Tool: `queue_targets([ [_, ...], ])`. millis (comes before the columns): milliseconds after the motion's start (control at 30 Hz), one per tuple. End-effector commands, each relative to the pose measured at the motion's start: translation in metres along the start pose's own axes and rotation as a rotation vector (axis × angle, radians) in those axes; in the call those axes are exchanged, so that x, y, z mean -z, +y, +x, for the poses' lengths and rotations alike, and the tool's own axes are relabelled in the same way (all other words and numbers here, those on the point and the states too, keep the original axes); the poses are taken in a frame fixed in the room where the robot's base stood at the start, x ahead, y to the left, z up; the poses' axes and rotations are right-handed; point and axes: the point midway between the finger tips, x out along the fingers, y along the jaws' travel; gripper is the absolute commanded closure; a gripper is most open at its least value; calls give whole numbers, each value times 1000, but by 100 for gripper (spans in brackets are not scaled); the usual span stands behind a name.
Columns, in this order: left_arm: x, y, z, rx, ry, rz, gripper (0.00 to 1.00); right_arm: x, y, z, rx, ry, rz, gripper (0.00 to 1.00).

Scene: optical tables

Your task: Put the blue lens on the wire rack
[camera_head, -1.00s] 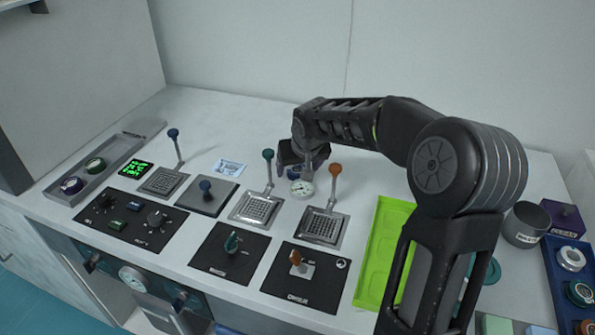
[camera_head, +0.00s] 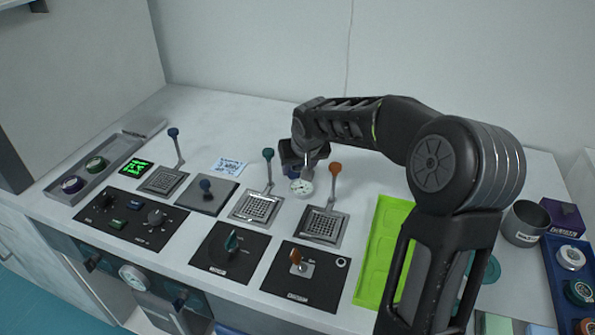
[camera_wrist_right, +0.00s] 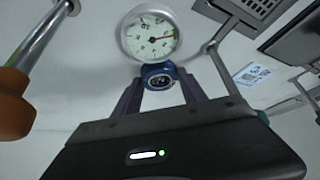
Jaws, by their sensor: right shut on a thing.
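My right gripper (camera_head: 304,168) is over the back middle of the table, beside the orange-knobbed post. It is shut on a small blue round piece (camera_wrist_right: 158,76), seen between its fingers in the right wrist view; I cannot tell if this is the blue lens. A white dial gauge (camera_wrist_right: 151,34) is just beyond it, also seen in the head view (camera_head: 301,187); I cannot tell whether the two are joined. No wire rack is clearly recognisable. My left gripper is not in view.
Metal grid plates (camera_head: 256,207) (camera_head: 322,226) with knobbed posts stand close to the gripper. Black control panels (camera_head: 232,253) line the front. A green tray (camera_head: 372,278), grey cup (camera_head: 525,223) and blue tray (camera_head: 552,272) are right. The back left table is clear.

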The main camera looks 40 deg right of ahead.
Motion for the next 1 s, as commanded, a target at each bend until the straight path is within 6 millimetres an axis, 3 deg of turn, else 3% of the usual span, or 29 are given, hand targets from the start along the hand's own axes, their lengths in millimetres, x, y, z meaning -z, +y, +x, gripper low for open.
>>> queue_targets([
  [533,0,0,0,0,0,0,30,0,0,0,0,0,0,100],
  [767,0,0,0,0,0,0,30,3,0,-4,0,2,0,100],
  [1000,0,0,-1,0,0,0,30,20,0,-33,0,5,1,100],
])
